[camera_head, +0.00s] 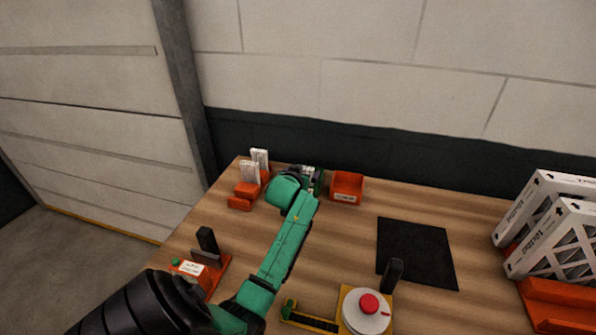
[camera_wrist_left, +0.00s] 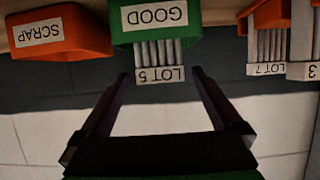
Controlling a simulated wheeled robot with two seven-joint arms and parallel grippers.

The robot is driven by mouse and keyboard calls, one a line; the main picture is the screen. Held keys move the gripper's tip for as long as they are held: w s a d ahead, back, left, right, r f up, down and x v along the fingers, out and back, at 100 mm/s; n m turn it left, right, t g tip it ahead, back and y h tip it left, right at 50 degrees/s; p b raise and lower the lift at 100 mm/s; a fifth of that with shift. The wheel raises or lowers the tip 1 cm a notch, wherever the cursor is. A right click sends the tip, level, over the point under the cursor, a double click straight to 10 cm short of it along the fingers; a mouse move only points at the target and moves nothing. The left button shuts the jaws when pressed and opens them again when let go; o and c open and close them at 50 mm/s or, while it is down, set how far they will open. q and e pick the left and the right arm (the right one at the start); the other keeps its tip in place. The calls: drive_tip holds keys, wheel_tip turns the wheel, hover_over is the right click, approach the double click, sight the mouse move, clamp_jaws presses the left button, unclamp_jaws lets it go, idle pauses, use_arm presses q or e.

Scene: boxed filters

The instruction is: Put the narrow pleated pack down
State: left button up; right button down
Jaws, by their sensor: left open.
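The narrow pleated pack (camera_wrist_left: 160,55), grey-white with a label reading LOT 5, stands in the green bin (camera_wrist_left: 198,14) marked GOOD in the left wrist view, where the picture is upside down. My left gripper (camera_wrist_left: 160,75) is open, its two dark fingertips on either side of the pack's labelled end with gaps showing between. In the head view my left gripper (camera_head: 303,175) is at the back of the table, by the green bin (camera_head: 319,182), and my arm hides part of that spot. My right gripper is not in view.
An orange SCRAP bin (camera_head: 347,188) stands beside the green bin. An orange rack (camera_head: 245,194) at back left holds white packs (camera_head: 250,172). A black mat (camera_head: 416,252) lies bare. Large framed filters (camera_head: 560,235) stand at right. A red-buttoned device (camera_head: 367,308) is at the front.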

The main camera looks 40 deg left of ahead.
use_arm(q)
drive_tip(key=b+v, duration=0.1)
drive_tip(key=v, duration=1)
drive_tip(key=shift+f, duration=0.1)
